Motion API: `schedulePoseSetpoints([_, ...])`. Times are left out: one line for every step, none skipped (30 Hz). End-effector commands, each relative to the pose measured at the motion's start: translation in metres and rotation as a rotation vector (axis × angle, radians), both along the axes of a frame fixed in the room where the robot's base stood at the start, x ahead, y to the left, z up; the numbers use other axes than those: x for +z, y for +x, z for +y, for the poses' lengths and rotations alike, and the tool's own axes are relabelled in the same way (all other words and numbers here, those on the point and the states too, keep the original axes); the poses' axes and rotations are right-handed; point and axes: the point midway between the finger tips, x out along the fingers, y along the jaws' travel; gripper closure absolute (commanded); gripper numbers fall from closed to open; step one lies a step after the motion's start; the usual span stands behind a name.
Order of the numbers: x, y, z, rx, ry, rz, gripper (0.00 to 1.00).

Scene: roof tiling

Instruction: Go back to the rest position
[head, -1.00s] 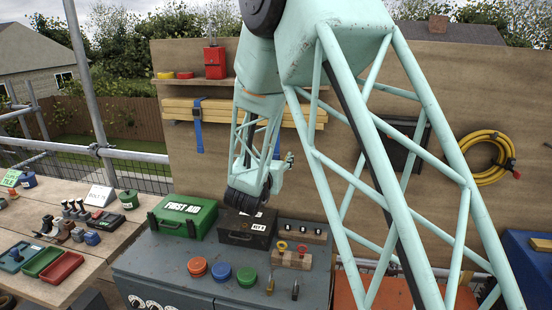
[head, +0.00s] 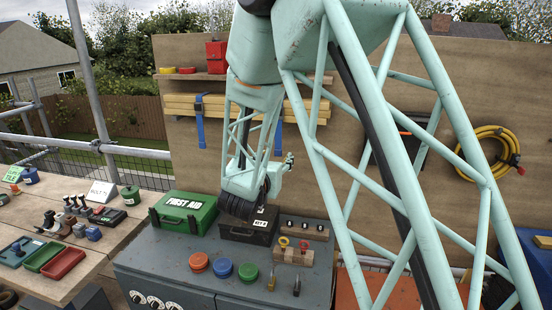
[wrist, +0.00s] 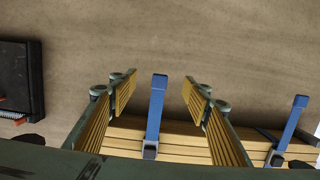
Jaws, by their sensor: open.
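My gripper (wrist: 160,105) shows in the wrist view with its two ribbed yellow-faced fingers spread wide apart and nothing between them. Beyond the fingers are the strapped yellow planks (wrist: 185,130) and a blue strap (wrist: 157,105) against the wooden board (wrist: 220,55). In the head view my pale green arm is folded in front of the board, its dark wrist end above the grey cabinet.
A green first aid box (head: 183,212) and a dark case (head: 247,224) stand on the grey cabinet (head: 175,255), with coloured round tubs in front. A yellow hose (head: 487,153) hangs at right. A bench (head: 55,225) with tools is at left. A metal pole (head: 95,100) rises beside it.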

Motion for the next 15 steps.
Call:
schedulePoseSetpoints([0.000, -0.003, 0.001, 0.001, 0.000, 0.000, 0.56])
schedulePoseSetpoints([0.000, -0.004, 0.001, 0.001, 0.000, 0.000, 0.56])
schedulePoseSetpoints([0.000, -0.006, 0.001, 0.001, 0.000, -0.001, 0.56])
schedulePoseSetpoints([0.000, -0.007, 0.002, 0.001, 0.000, -0.001, 0.56])
schedulePoseSetpoints([0.000, -0.008, 0.002, 0.001, 0.001, -0.001, 0.56])
schedulePoseSetpoints([0.000, -0.010, 0.002, 0.001, 0.001, -0.001, 0.56])
schedulePoseSetpoints([0.000, -0.011, 0.002, 0.001, 0.000, -0.001, 0.56])
schedulePoseSetpoints([0.000, -0.012, 0.002, 0.001, 0.000, -0.001, 0.56])
schedulePoseSetpoints([0.000, -0.013, 0.002, 0.001, 0.000, 0.000, 0.56])
schedulePoseSetpoints([0.000, -0.013, 0.003, 0.001, 0.000, 0.000, 0.56])
schedulePoseSetpoints([0.000, -0.014, 0.003, 0.001, 0.000, 0.000, 0.56])
schedulePoseSetpoints([0.000, -0.014, 0.002, 0.001, 0.000, 0.000, 0.56])
schedulePoseSetpoints([0.000, -0.014, 0.002, 0.001, 0.000, 0.000, 0.56])
schedulePoseSetpoints([0.000, -0.014, 0.002, 0.001, 0.000, 0.000, 0.56])
schedulePoseSetpoints([0.000, -0.014, 0.002, 0.000, 0.000, 0.000, 0.56])
